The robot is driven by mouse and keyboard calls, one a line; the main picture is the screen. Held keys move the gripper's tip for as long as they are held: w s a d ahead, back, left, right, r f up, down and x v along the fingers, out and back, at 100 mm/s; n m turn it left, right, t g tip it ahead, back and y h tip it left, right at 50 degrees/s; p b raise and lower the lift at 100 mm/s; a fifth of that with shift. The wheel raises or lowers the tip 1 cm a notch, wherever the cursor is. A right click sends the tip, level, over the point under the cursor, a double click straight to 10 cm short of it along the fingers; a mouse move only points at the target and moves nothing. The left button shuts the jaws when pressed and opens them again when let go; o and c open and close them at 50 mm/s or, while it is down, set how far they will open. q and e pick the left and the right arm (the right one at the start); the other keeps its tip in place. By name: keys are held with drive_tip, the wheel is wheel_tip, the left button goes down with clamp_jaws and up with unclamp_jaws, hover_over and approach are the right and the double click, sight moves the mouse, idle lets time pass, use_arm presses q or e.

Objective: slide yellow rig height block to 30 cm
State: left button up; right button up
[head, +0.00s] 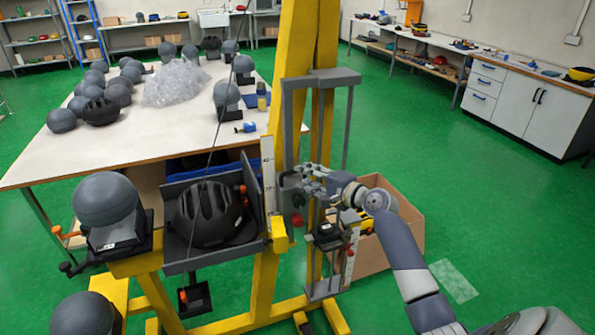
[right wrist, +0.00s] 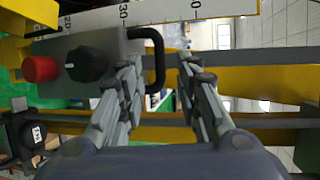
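The yellow rig's height block (right wrist: 100,48) is a grey box with a red button, a black knob and a black loop handle (right wrist: 158,60). In the right wrist view it sits beside a white scale (right wrist: 158,8) marked 20, 30 and 40. The 30 is near the block's handle end; no exact reading shows. My right gripper (right wrist: 160,68) is open, its fingers on either side of the handle, with gaps visible. My left gripper is not in view.
The yellow rig (head: 292,90) stands mid-floor. A black helmet (head: 210,213) rests in a grey cradle left of it. A cardboard box (head: 405,235) stands behind my right arm. A table (head: 150,140) with several headforms is at back left.

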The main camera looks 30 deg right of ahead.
drive_tip(key=shift+x, duration=2.05)
clamp_jaws()
